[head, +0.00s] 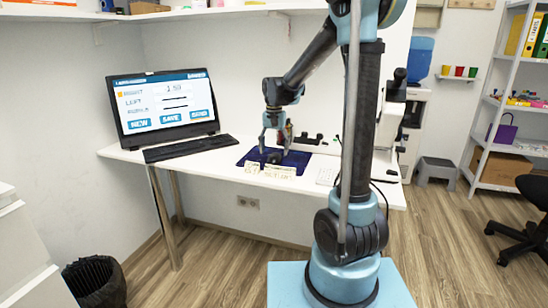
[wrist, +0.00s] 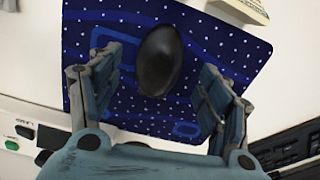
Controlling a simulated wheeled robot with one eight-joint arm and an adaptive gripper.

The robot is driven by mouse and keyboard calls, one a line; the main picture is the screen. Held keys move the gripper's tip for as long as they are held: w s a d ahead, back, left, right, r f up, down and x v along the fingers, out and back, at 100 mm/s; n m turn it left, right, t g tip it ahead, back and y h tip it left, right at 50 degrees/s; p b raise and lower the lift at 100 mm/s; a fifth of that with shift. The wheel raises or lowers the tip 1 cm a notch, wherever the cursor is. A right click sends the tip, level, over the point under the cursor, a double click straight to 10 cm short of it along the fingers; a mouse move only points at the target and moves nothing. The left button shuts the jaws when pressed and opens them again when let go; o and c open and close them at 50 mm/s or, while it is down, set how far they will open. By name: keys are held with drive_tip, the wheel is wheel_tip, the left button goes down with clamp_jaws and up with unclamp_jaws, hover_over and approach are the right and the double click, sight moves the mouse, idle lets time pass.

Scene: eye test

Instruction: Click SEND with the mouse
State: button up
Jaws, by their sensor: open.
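The monitor (head: 165,102) stands at the back left of the desk and shows rows of fields. Along its bottom are the buttons NEW, SAVE and SEND (head: 199,114), with SEND at the right. I cannot make out a pointer on the screen. The black mouse (wrist: 160,62) lies on the dark blue dotted mouse pad (wrist: 235,45); the pad also shows in the head view (head: 297,158). My gripper (head: 274,150) is open above the pad. In the wrist view its fingers (wrist: 158,78) stand apart on either side of the mouse, with gaps visible.
The black keyboard (head: 188,148) lies in front of the monitor, left of the pad. A pale lettered block (head: 270,171) sits at the desk's front edge. White equipment (head: 318,145) stands right of the pad. A waste bin (head: 95,281) is on the floor at left.

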sight(275, 157)
wheel_tip(275, 157, up, 8)
drive_tip(key=shift+f, duration=0.15)
idle(0.3)
drive_tip(key=s+d+f+n+t, duration=0.1)
drive_tip(key=s+d, duration=0.5)
drive_tip(key=s, duration=0.2)
drive_tip(key=s+d+f, duration=0.1)
drive_tip(key=s+d, duration=0.5)
drive_tip(key=s, duration=0.2)
drive_tip(key=s+d+f+n, duration=0.1)
drive_tip(key=s+d+f, duration=0.1)
drive_tip(key=s+f, duration=0.4)
drive_tip(key=s+d+f+t, duration=0.1)
drive_tip(key=s+d+f, duration=0.2)
drive_tip(key=s+f, duration=0.3)
drive_tip(key=s, duration=0.3)
drive_tip(key=shift+s+n, duration=0.2)
drive_tip(key=shift+n, duration=0.2)
drive_tip(key=shift+d, duration=0.1)
